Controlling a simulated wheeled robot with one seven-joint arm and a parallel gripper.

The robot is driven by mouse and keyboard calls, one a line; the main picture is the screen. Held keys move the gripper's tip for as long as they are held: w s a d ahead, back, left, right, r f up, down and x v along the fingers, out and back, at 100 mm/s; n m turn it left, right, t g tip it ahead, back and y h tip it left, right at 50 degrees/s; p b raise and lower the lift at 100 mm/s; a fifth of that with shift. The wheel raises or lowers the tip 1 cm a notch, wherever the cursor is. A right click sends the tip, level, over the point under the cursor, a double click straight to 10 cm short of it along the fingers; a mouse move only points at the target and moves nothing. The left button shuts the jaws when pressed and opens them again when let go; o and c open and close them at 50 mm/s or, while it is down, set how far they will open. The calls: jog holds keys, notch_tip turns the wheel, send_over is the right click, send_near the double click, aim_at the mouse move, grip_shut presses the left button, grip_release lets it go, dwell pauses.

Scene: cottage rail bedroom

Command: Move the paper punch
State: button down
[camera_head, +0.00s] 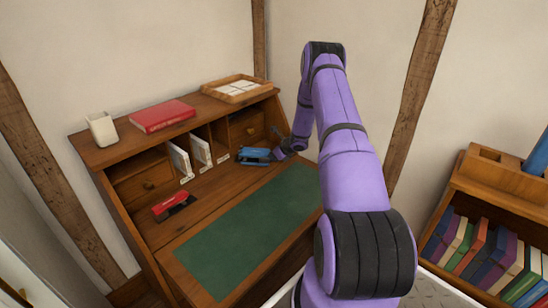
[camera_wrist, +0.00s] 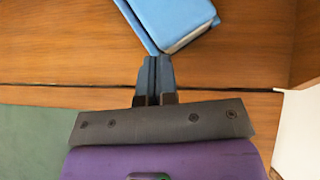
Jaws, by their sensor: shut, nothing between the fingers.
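A blue desk device (camera_head: 256,155), which looks like the paper punch, lies on the desk in front of the pigeonholes, toward their right end. In the wrist view the blue device (camera_wrist: 178,18) is at the top, partly cut off by the frame edge, with a thin darker blue strip along its left side. My gripper (camera_head: 278,153) is just right of it in the head view. In the wrist view my gripper (camera_wrist: 154,60) has its fingers together and empty, with the tips right at the device's near edge. I cannot tell whether they touch it.
A red and black desk device (camera_head: 173,205) lies on the desk (camera_head: 222,188) at left. A green mat (camera_head: 245,235) covers the front. White envelopes (camera_head: 190,157) stand in the pigeonholes. A red book (camera_head: 163,116), cup (camera_head: 102,129) and tray (camera_head: 237,90) sit on top. A bookcase (camera_head: 490,190) stands right.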

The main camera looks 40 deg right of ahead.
jog(key=shift+s+d+r, duration=0.1)
jog(key=shift+s+d, duration=0.2)
jog(key=shift+s, duration=0.25)
jog(key=shift+s+d, duration=0.3)
jog(key=shift+s, duration=0.25)
jog(key=v, duration=1)
jog(key=shift+s+d, duration=0.15)
jog(key=shift+s, duration=0.2)
jog(key=w+a+r+n+g+y, duration=0.2)
jog(key=a+r+n, duration=1)
jog(key=a+r, duration=1.1)
jog(key=s+a+r+n+g, duration=0.2)
jog(key=s+a+r+n, duration=0.75)
jog(key=a+r, duration=0.4)
jog(key=s+a+r+n+h, duration=0.1)
jog(key=s+n, duration=0.3)
jog(key=s, duration=0.4)
jog(key=s+a+r+n+h, duration=0.1)
jog(key=s+a+n, duration=0.3)
jog(key=s, duration=0.4)
jog(key=s+a+r+n+h, duration=0.2)
jog(key=s+r+n, duration=0.1)
jog(key=s, duration=0.6)
jog(key=shift+a+r+n, duration=0.2)
jog(key=shift+a+n, duration=0.2)
jog(key=shift+n, duration=0.05)
